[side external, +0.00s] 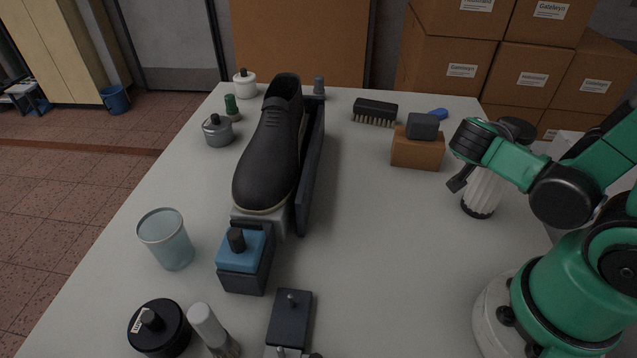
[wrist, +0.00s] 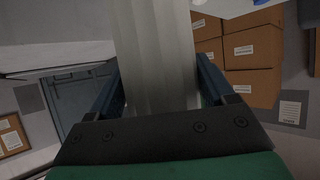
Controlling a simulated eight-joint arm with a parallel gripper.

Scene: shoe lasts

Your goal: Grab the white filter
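The white filter (side external: 483,190) is a ribbed white cylinder with a dark base, standing on the right side of the table beside my arm. Its top is partly hidden behind my wrist. In the wrist view the filter (wrist: 160,60) fills the space between my two dark fingers. My gripper (wrist: 160,88) is open around it. A gap shows between the filter and the left finger; the right finger is very close to it, and I cannot tell whether they touch. In the side view a dark finger of my gripper (side external: 462,178) shows just left of the filter.
A brown block (side external: 417,152) with a dark piece on top stands behind and left of the filter. A brush (side external: 375,110) lies farther back. A black shoe (side external: 272,150) sits mid-table on a stand. The table (side external: 400,250) between shoe and filter is clear.

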